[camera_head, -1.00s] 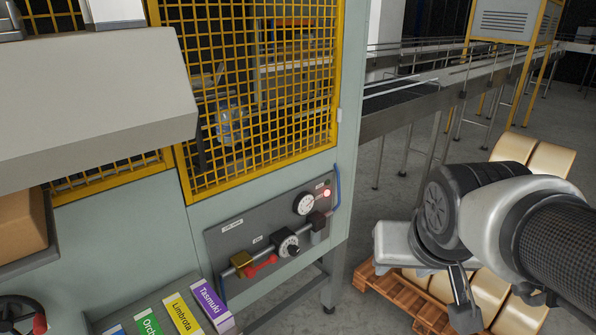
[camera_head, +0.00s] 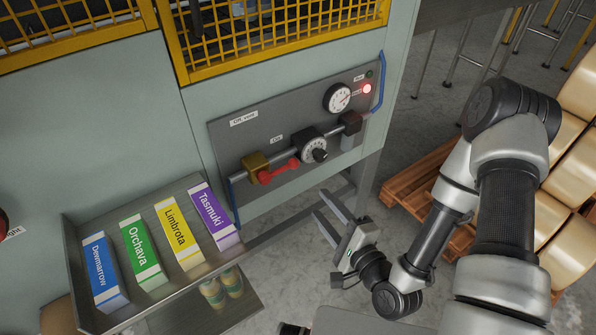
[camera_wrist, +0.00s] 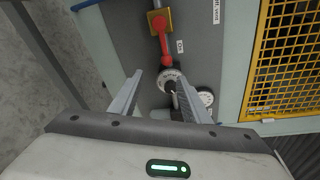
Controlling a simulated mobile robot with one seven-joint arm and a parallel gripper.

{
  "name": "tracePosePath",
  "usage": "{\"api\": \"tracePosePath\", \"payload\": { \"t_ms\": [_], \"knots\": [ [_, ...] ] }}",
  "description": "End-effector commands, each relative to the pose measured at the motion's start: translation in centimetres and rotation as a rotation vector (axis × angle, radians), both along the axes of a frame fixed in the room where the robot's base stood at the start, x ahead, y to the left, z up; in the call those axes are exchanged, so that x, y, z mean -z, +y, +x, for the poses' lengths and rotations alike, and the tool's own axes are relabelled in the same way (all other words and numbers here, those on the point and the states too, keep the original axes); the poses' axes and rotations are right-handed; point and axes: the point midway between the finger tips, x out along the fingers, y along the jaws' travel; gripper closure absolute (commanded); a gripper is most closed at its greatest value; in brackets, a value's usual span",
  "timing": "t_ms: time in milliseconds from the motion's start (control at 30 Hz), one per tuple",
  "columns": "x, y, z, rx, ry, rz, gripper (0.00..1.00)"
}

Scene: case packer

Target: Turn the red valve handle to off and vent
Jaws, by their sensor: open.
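The red valve handle (camera_head: 279,171) sits on a brass valve body (camera_head: 256,165) on the pipe of the grey panel. It points right along the pipe, tilted slightly upward, beside a small label. In the wrist view the red handle (camera_wrist: 163,40) is beyond the fingertips and above the black regulator knob. My gripper (camera_head: 328,210) is open and empty, below and to the right of the handle, apart from the panel. In the wrist view its two fingers (camera_wrist: 156,95) spread apart with the regulator dial between and beyond them.
The panel also holds a regulator knob (camera_head: 314,149), a gauge (camera_head: 338,98), a lit red lamp (camera_head: 367,89) and a blue hose (camera_head: 379,80). A tray (camera_head: 178,286) with several labelled boxes juts out at lower left. A pallet (camera_head: 420,190) of sacks stands right.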

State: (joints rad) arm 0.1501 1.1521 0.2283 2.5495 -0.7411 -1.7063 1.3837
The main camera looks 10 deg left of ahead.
Motion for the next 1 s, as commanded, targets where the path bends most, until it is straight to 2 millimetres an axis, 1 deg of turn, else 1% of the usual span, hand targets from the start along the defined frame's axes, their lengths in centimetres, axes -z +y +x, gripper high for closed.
{"api": "tracePosePath", "payload": {
  "t_ms": [33, 100, 167, 267, 367, 500, 633, 667, 700, 1000],
  "knots": [
    [0.9, 0.0, -0.8, 0.025, 0.032, 0.086, 0.57],
    [0.8, -0.2, -1.4, 0.055, 0.054, 0.179, 0.57],
    [0.7, -0.3, -1.7, 0.071, 0.066, 0.232, 0.57],
    [0.7, -0.3, -1.7, 0.086, 0.073, 0.275, 0.57],
    [0.8, 0.2, -1.1, 0.087, 0.071, 0.281, 0.57],
    [0.9, 1.5, 0.5, 0.084, 0.066, 0.280, 0.57],
    [0.9, 3.4, 2.8, 0.083, 0.065, 0.279, 0.57],
    [0.4, 3.8, 3.4, 0.084, 0.067, 0.278, 0.57],
    [0.3, 4.3, 4.0, 0.085, 0.069, 0.277, 0.57],
    [0.4, 8.2, 9.0, 0.086, 0.069, 0.277, 0.57]
  ]
}}
